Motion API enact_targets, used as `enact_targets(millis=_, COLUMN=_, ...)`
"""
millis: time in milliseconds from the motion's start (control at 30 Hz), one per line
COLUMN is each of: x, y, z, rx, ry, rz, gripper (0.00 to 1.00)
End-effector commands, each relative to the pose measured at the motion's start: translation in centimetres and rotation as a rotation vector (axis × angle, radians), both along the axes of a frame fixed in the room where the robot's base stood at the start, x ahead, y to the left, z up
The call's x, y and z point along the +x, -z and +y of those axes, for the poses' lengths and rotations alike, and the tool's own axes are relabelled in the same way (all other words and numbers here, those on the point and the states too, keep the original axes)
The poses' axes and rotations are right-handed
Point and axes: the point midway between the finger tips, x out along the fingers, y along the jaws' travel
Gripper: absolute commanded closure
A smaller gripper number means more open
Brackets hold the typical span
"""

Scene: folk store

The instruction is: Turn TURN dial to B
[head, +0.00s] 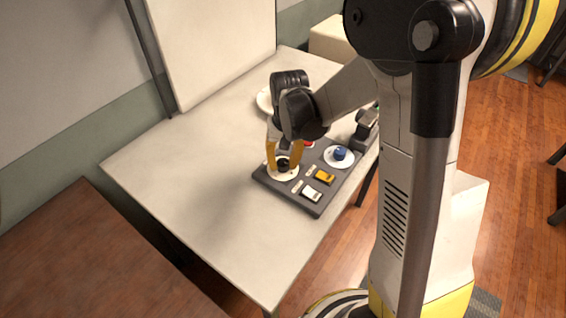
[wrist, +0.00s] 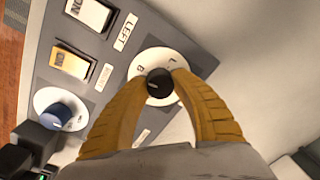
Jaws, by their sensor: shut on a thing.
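A dark grey control panel (head: 264,180) lies on the white table and carries two dials. One has a black knob (wrist: 158,83) on a white disc (wrist: 175,57). A letter B shows on the disc on the upper left of the knob, and another mark at its top. My gripper (head: 283,163) is shut on this black knob, its yellow fingers on either side of it. The other dial has a blue knob (head: 340,153) on a white disc. A small label (wrist: 141,137) beside the black-knob dial is too blurred to read, and the fingers hide part of that disc.
A yellow switch (head: 325,177) and a white switch (head: 311,194) sit on the panel, one with a label reading LEFT. A white plate (head: 264,99) lies behind my gripper. The table's (head: 200,195) near left part is clear. A brown surface (head: 85,250) stands at lower left.

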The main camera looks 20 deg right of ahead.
Motion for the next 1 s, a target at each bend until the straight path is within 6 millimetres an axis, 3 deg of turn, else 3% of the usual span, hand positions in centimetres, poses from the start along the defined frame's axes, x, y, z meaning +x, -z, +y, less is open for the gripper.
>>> enact_targets(millis=367, x=-0.1, y=0.03, z=-0.02, rx=0.0, ry=0.156, rz=0.002, gripper=1.0)
enact_targets(millis=900, x=-0.13, y=0.05, z=-0.02, rx=-0.001, ry=0.18, rz=0.003, gripper=1.0)
enact_targets(millis=933, x=-0.13, y=0.05, z=-0.02, rx=-0.001, ry=0.179, rz=0.003, gripper=0.65)
enact_targets(millis=1000, x=-0.12, y=0.04, z=-0.01, rx=0.0, ry=0.179, rz=0.002, gripper=0.45)
